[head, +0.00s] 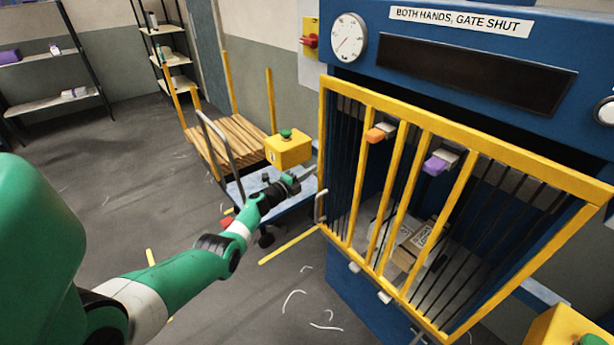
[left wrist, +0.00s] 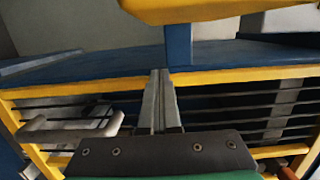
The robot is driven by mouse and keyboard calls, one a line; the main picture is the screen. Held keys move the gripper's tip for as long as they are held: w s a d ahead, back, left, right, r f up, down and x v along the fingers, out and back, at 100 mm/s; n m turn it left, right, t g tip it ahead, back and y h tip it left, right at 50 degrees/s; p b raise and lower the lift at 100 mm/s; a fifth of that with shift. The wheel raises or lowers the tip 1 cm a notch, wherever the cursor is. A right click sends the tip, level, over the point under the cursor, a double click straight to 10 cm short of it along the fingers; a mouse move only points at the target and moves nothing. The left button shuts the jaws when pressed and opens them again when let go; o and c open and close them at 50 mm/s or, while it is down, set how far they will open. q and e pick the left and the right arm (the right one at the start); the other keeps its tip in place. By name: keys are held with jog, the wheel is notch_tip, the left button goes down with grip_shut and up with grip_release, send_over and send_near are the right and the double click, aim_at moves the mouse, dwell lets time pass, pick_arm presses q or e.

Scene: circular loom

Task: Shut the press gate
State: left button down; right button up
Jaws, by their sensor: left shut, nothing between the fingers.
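The press gate (head: 462,132) is a yellow frame with yellow and dark bars, across the front of the blue press (head: 460,18). I cannot tell how far it stands from the press. Its grey handle (head: 319,207) is on the left edge and also shows in the left wrist view (left wrist: 70,132). My left gripper (head: 308,175) is shut and empty, just left of the gate's left edge, close to the handle. In the left wrist view its fingers (left wrist: 157,85) point at a yellow rail and blue post. My right gripper is not in view.
Cartons (head: 415,238) lie behind the bars, with an orange piece (head: 380,132) and a purple piece (head: 438,163) higher up. A yellow box with a green button (head: 288,148) stands beyond my gripper. A wooden-slatted cart (head: 228,140) is behind. Open floor lies left.

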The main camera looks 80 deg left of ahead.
pick_arm(q)
jog(key=shift+w+d+f, duration=0.15)
jog(key=shift+w+f, duration=0.05)
jog(key=shift+f, duration=0.3)
jog(key=p+v, duration=0.8)
jog(key=v, duration=0.3)
jog(key=shift+s+r, duration=0.45)
